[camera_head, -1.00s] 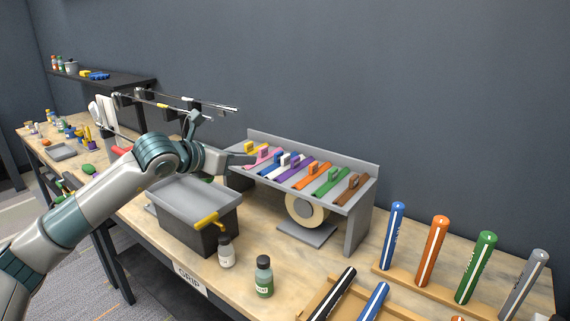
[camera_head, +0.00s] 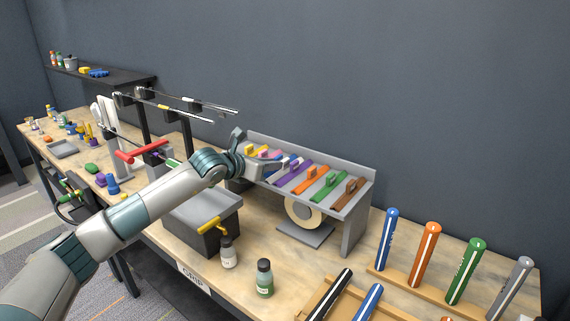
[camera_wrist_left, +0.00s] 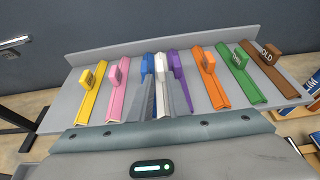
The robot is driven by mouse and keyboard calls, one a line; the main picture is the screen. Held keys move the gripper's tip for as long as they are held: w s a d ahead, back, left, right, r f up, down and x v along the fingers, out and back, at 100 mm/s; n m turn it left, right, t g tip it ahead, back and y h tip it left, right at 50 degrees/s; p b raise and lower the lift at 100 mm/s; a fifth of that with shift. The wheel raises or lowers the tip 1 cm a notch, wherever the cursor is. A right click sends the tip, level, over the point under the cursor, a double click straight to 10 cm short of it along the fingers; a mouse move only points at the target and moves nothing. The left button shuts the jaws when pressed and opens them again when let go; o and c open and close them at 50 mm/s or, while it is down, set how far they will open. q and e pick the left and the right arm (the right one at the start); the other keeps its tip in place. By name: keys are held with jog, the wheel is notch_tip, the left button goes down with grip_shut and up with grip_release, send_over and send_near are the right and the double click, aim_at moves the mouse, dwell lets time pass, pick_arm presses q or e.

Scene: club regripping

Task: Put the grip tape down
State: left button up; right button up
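Several coloured strips, each with an upright tab, lie side by side on a grey sloped rack (camera_head: 357,215); I cannot tell which counts as the grip tape. The wrist view shows yellow (camera_wrist_left: 91,98), pink (camera_wrist_left: 117,98), blue (camera_wrist_left: 147,66), white (camera_wrist_left: 161,70), purple (camera_wrist_left: 181,85), orange (camera_wrist_left: 214,88), green (camera_wrist_left: 243,82) and brown (camera_wrist_left: 280,72). My left gripper (camera_head: 278,169) is at the rack's middle-left. In the wrist view its narrow fingers (camera_wrist_left: 163,100) lie close together around the white strip, beside blue and purple. Whether they press on it is unclear.
A tape roll (camera_head: 290,210) stands under the rack. A grey-topped dark bin (camera_head: 190,215), two small bottles (camera_head: 264,278) and a wooden tray (camera_head: 325,290) are in front. Upright coloured cylinders (camera_head: 431,250) stand right. A club stand (camera_head: 160,105) is behind my arm.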

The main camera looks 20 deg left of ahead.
aim_at(283, 160)
jog(key=shift+s+a, duration=0.1)
jog(key=shift+s, duration=0.1)
pick_arm(q)
jog(key=shift+w+d+r+p, duration=0.1)
jog(key=shift+w+d+p, duration=0.25)
jog(key=shift+w+p, duration=0.5)
jog(key=shift+p+x, duration=1)
jog(key=shift+x, duration=0.2)
jog(key=shift+w+d+f, duration=0.2)
jog(key=shift+w, duration=0.25)
jog(key=shift+f, duration=0.1)
pick_arm(e)
jog(key=r, duration=0.2)
jog(key=d+r, duration=0.1)
jog(key=r, duration=0.1)
jog(key=shift+d, duration=0.15)
jog(key=shift+s+a, duration=0.1)
jog(key=shift+a, duration=0.2)
pick_arm(q)
grip_shut()
